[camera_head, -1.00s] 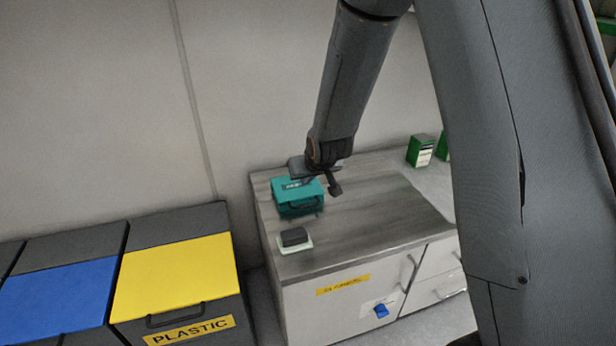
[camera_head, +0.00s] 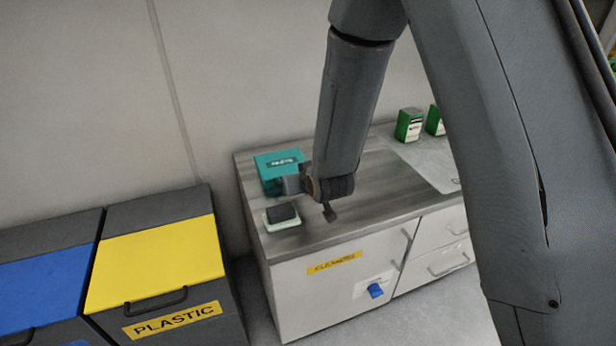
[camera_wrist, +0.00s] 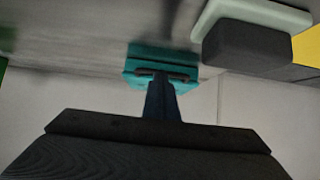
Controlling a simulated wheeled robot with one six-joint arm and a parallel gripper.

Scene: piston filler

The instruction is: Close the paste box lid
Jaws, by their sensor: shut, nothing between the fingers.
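The teal paste box (camera_head: 268,168) stands on the counter near its back left corner, with a label on its lid (camera_head: 286,161). The lid looks down or nearly down; I cannot tell whether it is fully shut. My gripper (camera_head: 281,185) is shut and empty at the box's near side, hiding part of its front. In the wrist view, which is upside down, the box (camera_wrist: 146,55) shows with a dark handle (camera_wrist: 180,76). My shut fingers (camera_wrist: 160,80) overlap the handle there; I cannot tell whether they touch it.
A dark block on a pale green-white base (camera_head: 282,214) sits close in front of the box. Green cartons (camera_head: 409,125) stand at the counter's back right. Bins, one with a yellow lid (camera_head: 155,262), stand left. The counter middle (camera_head: 385,185) is clear.

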